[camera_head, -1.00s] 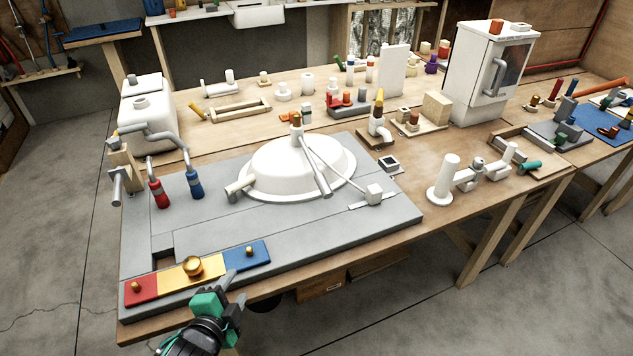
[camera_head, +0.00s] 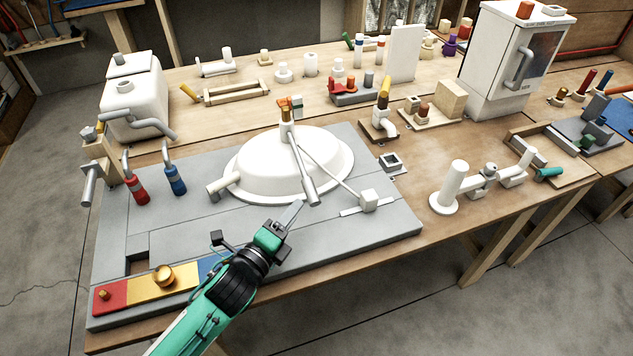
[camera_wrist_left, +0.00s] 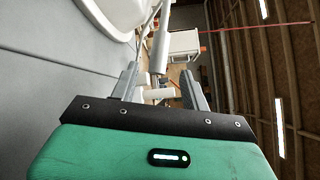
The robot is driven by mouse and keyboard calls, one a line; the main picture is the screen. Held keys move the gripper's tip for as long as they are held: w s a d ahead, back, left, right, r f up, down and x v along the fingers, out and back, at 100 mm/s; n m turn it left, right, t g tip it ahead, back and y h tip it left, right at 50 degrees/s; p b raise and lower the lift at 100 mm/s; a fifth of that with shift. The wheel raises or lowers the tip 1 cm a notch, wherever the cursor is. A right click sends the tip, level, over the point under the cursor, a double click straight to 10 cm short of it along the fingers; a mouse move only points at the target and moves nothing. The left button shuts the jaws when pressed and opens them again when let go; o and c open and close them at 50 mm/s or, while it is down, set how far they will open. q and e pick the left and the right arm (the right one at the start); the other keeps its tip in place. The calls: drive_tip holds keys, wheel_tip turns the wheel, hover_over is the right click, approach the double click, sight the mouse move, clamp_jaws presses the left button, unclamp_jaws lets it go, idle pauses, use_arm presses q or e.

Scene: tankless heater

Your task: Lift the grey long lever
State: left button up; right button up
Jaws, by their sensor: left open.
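The grey long lever (camera_head: 303,176) slants down from an orange-tipped post (camera_head: 287,116) on the white dome (camera_head: 262,165). Its lower end overhangs the dome's front rim. My left gripper (camera_head: 292,214) is open and empty, just below and left of the lever's lower end, and apart from it in the head view. In the left wrist view the two fingers (camera_wrist_left: 160,85) are spread, and a pale rod (camera_wrist_left: 160,42), seemingly the lever, stands beyond the gap between them. My right gripper is out of view.
The dome sits on a grey panel (camera_head: 190,228). A thin rod runs to a white block (camera_head: 368,200) right of the lever. Red (camera_head: 137,189) and blue (camera_head: 175,179) handles stand left. A white pipe fitting (camera_head: 453,188) stands right on the table.

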sight(313, 189)
use_arm(q)
drive_tip(key=x, duration=0.4)
drive_tip(key=shift+w+d+p, duration=0.15)
drive_tip(key=shift+w+p, duration=0.05)
drive_tip(key=shift+p, duration=0.1)
drive_tip(key=x, duration=0.5)
drive_tip(key=shift+p, duration=0.3)
drive_tip(key=shift+w+d, duration=0.25)
drive_tip(key=shift+w, duration=0.15)
clamp_jaws()
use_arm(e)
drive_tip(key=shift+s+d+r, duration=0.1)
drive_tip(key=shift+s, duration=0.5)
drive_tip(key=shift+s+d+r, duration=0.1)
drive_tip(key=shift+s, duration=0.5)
